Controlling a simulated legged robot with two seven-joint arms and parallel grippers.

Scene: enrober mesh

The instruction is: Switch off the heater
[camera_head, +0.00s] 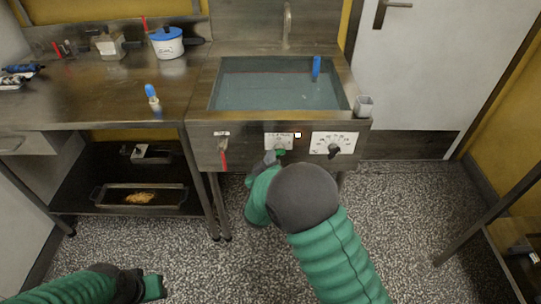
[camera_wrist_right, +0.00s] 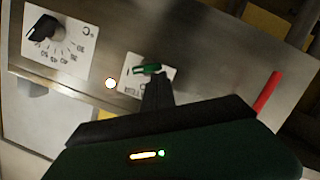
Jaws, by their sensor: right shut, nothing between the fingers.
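The heater's front panel (camera_head: 250,160) is below a water-filled basin (camera_head: 280,92). It carries a small green switch (camera_head: 281,152) on a white label, also seen in the right wrist view (camera_wrist_right: 148,69). A small round lamp (camera_wrist_right: 110,83) beside the label glows; it also shows in the head view (camera_head: 298,135). A black knob (camera_head: 334,149) sits on a white scale to the right. My right gripper (camera_head: 272,157) is shut and empty, its tips close to the green switch; I cannot tell if they touch. My left gripper (camera_head: 152,287) is low at the left, its jaw opening unclear.
A red-handled lever (camera_head: 223,158) hangs on the panel's left. A metal cup (camera_head: 364,106) is at the basin's right corner, and a blue object (camera_head: 316,67) stands in the water. A steel counter (camera_head: 110,95) adjoins at left. The speckled floor (camera_head: 400,215) is open at right.

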